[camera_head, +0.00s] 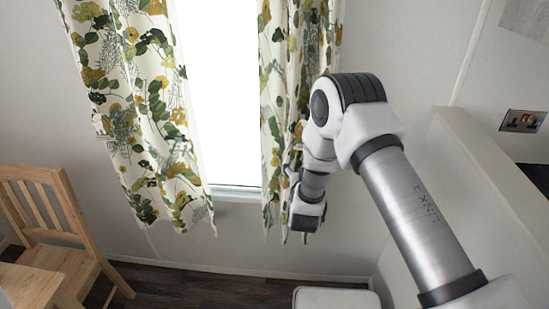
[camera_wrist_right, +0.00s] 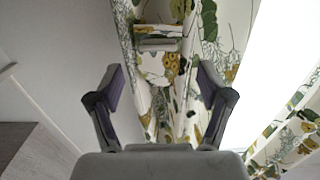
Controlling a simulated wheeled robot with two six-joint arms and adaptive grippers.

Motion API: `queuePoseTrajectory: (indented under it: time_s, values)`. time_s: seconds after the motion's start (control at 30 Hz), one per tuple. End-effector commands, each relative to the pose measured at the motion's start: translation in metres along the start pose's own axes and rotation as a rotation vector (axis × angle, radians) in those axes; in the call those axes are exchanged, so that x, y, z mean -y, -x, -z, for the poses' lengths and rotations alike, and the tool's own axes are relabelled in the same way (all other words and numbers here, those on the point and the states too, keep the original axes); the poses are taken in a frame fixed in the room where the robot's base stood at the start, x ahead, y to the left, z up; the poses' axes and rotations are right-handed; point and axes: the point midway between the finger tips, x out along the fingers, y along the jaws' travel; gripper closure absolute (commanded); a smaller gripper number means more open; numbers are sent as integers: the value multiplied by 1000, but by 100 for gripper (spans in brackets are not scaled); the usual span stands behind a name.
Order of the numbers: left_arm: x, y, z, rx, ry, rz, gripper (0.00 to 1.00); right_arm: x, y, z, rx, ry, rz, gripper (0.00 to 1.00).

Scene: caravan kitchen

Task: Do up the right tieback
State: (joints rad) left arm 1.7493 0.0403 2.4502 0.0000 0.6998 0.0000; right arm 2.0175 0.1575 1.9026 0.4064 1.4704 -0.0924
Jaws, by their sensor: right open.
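The right curtain (camera_head: 275,95), white with green and mustard leaves, hangs at the right side of the window. In the right wrist view the curtain (camera_wrist_right: 188,100) fills the middle. A pale band with a grey bar (camera_wrist_right: 158,45) lies across it, probably the tieback; whether its ends are joined I cannot tell. My right gripper (camera_wrist_right: 160,85) is open, its two fingers spread on either side of the curtain, with the band beyond the fingertips. No grip on cloth or band shows. In the head view my right arm covers part of the curtain. My left gripper is out of view.
The left curtain (camera_head: 140,110) hangs at the left of the bright window (camera_head: 220,90). A wooden chair (camera_head: 60,220) stands at lower left. A pale partition (camera_head: 490,160) rises at right, and a white box-like object (camera_head: 335,298) is on the floor below.

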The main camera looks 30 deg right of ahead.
Motion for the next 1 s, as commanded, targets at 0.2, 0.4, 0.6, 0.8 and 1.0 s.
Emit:
queuePoseTrajectory:
  time_s: [0.2, 0.4, 0.6, 0.8, 1.0]
  values:
    - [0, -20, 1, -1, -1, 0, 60, 0, -9, 1, -30, -24, -5, 21]
    - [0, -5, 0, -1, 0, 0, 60, -1, -39, 7, -30, -24, -6, 21]
    - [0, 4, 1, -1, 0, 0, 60, -1, -75, 6, -28, -23, -6, 21]
    - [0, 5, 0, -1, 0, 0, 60, 0, -84, 3, -26, -21, -3, 21]
    - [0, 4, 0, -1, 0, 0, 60, 0, -84, 3, -26, -21, -3, 46]
